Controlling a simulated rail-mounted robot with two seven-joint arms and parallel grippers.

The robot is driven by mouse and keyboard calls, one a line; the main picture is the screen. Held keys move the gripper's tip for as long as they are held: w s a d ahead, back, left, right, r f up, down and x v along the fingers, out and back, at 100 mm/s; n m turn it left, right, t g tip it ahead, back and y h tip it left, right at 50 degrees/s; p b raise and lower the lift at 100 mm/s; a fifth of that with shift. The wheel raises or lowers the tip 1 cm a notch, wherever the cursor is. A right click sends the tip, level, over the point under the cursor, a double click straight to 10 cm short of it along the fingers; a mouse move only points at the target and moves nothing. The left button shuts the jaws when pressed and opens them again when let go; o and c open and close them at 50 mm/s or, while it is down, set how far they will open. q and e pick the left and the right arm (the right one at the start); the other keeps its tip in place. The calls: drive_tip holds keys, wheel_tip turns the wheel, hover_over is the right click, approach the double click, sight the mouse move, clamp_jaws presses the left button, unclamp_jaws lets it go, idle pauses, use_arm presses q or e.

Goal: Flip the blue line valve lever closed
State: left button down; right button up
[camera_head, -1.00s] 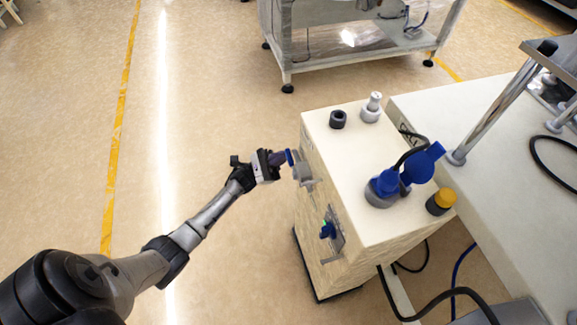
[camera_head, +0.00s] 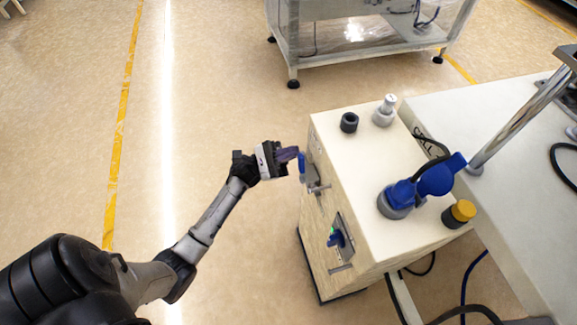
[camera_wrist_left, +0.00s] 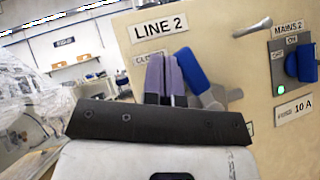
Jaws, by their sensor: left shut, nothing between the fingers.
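The blue valve lever (camera_head: 302,166) is on the left side face of the cream cabinet (camera_head: 375,190), by a metal valve body (camera_head: 317,187). In the left wrist view the lever (camera_wrist_left: 193,72) leans with its top to the left, below a "LINE 2" label (camera_wrist_left: 160,27). My left gripper (camera_head: 293,154) is shut and empty, its purple fingers (camera_wrist_left: 164,78) just left of the lever. They overlap its edge in the wrist view; I cannot tell whether they touch. A smaller label behind the fingers is partly hidden. My right gripper is out of view.
A second blue switch (camera_head: 337,238) with a green light, labelled "MAINS 2" in the wrist view, sits on the same face. Blue plugs (camera_head: 397,198) and a yellow cap (camera_head: 463,210) stand on top.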

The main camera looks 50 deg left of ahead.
use_arm(q)
drive_tip(key=shift+s+d+r+b, duration=0.3)
drive_tip(key=shift+s+d+r, duration=0.1)
drive_tip(key=shift+d+r, duration=0.4)
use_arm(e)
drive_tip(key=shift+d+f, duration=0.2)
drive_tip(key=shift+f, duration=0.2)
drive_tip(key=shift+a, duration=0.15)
use_arm(q)
drive_tip(key=s+a, duration=0.1)
drive_tip(key=a, duration=1.2)
drive_tip(key=shift+f, duration=0.45)
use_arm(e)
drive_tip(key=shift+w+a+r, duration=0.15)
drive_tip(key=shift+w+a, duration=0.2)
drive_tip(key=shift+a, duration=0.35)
